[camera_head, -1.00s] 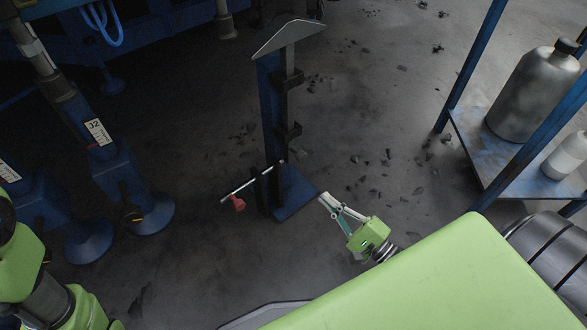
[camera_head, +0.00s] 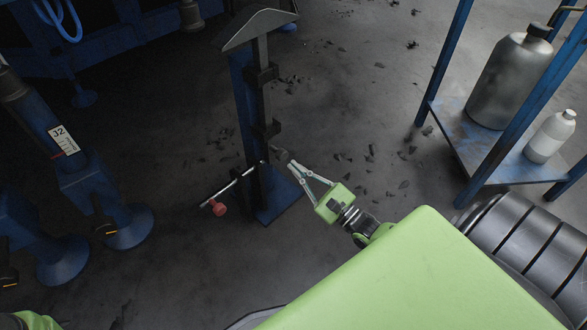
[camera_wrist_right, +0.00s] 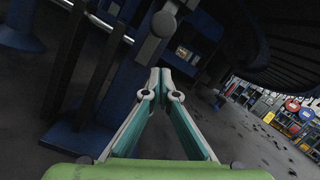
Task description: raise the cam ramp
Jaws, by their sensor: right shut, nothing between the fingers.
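The cam ramp (camera_head: 258,27) is a grey plate with a sloped top edge. It sits at the top of a dark upright bar on a blue stand (camera_head: 247,115) with a flat blue foot (camera_head: 280,203). A pale rod (camera_head: 234,187) with a red knob (camera_head: 219,209) passes by the lower part of the stand. My right gripper (camera_head: 286,160) is shut and empty, its fingertips close to the right side of the post; contact cannot be told. In the right wrist view its fingers (camera_wrist_right: 160,78) meet in front of a grey rounded part (camera_wrist_right: 164,22). My left gripper is out of view.
Blue machine legs with round feet (camera_head: 130,228) stand at left. At right, a blue shelf (camera_head: 480,150) holds a grey canister (camera_head: 508,82) and a white bottle (camera_head: 551,137). Dark scraps lie on the floor between the stand and the shelf.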

